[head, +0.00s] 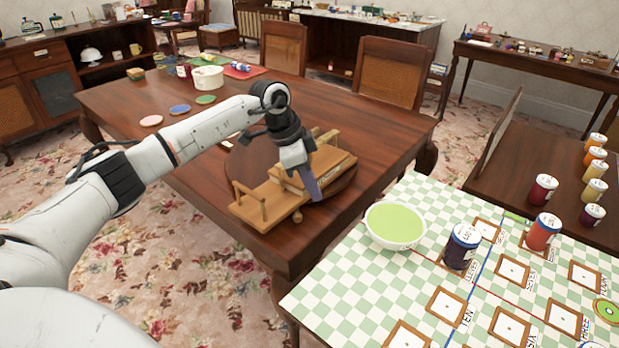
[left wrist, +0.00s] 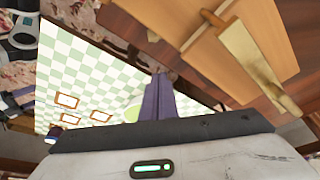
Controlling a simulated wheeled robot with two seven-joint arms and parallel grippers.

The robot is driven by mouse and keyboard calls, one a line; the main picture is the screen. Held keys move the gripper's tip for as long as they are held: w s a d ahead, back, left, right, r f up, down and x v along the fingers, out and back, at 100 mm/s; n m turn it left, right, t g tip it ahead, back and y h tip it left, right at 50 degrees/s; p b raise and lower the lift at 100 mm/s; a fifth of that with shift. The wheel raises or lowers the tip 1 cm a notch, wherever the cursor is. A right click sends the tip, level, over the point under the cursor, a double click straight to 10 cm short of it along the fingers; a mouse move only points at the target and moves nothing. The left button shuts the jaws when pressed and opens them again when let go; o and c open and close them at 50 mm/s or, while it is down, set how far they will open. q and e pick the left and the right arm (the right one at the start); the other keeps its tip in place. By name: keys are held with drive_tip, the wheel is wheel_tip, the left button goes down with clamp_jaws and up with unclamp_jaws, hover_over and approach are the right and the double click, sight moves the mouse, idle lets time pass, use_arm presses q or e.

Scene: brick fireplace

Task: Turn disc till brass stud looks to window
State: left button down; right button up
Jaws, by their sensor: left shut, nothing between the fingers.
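The disc (head: 247,166) is a round, dark wooden plate lying on the brown table. A light wooden frame with boards, rails and upright posts (head: 266,207) lies across it. A small round tan knob (head: 297,215) shows at the near edge; I cannot tell if it is the brass stud. My left gripper (head: 314,196) is shut and empty, pointing down at the frame's near right side; I cannot tell if it touches. In the left wrist view the purple fingers (left wrist: 160,97) are together, with the wooden boards (left wrist: 180,35) close by. No window is visible. My right gripper is not in view.
The brown table (head: 140,95) also bears coloured round mats and a white tub (head: 207,78) at its far left. Two chairs (head: 390,72) stand behind it. At the right, a checked table (head: 350,270) holds a green bowl (head: 395,226), jars and square frames.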

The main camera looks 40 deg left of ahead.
use_arm(q)
drive_tip(key=x, duration=0.5)
drive_tip(key=shift+s+a+f, duration=0.15)
drive_tip(key=shift+a, duration=0.05)
drive_tip(key=shift+s+a+f, duration=0.1)
drive_tip(key=shift+s+a, duration=0.7)
drive_tip(key=shift+a, duration=0.1)
drive_tip(key=shift+s+a+f, duration=0.15)
drive_tip(key=shift+s+a, duration=0.2)
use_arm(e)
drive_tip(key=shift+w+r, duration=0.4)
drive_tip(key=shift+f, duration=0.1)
use_arm(q)
drive_tip(key=shift+s+a+p, duration=0.1)
drive_tip(key=shift+p, duration=0.2)
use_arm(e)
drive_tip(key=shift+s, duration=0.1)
